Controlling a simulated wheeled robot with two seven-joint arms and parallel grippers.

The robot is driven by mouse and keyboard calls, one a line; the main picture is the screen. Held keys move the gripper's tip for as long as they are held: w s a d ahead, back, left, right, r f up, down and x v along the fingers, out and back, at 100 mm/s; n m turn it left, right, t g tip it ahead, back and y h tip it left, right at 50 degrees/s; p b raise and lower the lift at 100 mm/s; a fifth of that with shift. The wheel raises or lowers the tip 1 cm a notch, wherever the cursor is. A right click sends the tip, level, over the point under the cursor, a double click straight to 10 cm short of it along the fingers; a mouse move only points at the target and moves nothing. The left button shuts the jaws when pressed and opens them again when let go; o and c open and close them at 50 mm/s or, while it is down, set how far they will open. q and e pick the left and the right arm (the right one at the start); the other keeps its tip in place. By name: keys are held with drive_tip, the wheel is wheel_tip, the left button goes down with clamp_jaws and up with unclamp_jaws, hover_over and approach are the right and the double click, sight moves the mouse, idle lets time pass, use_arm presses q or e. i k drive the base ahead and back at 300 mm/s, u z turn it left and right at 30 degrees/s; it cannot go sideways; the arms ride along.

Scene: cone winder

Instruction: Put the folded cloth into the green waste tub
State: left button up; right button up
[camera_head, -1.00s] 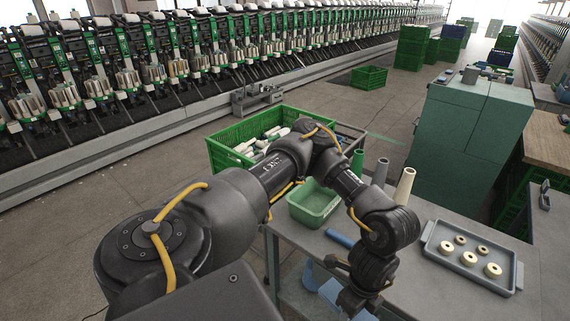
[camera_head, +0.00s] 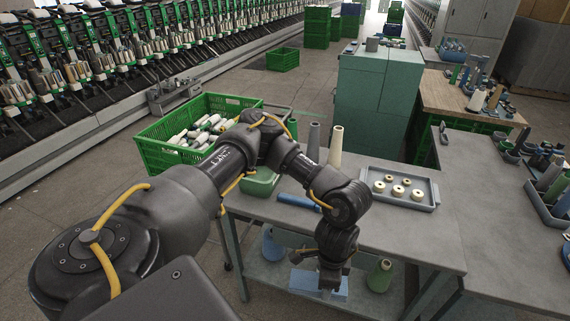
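The green tub (camera_head: 262,183) stands at the left end of the grey table, and my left arm hides much of it. My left gripper (camera_head: 332,284) points down past the table's front edge, over the lower shelf. It is small and dark, and I cannot make out whether its fingers are apart or closed. A light-blue flat-sided object (camera_head: 305,281) shows right behind and below it; I cannot tell whether they touch. I cannot pick out the folded cloth for certain. My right gripper is not in view.
The grey table (camera_head: 400,232) holds a blue tube (camera_head: 298,201), upright cones (camera_head: 335,147) and a tray of rings (camera_head: 428,200). A green cone (camera_head: 380,275) stands on the lower shelf. A green crate of bobbins (camera_head: 165,155) stands left, a green cabinet (camera_head: 372,105) behind.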

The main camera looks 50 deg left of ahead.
sight(262, 179)
drive_tip(key=z, duration=2.7)
drive_tip(key=k, duration=2.8)
drive_tip(key=u, duration=1.9)
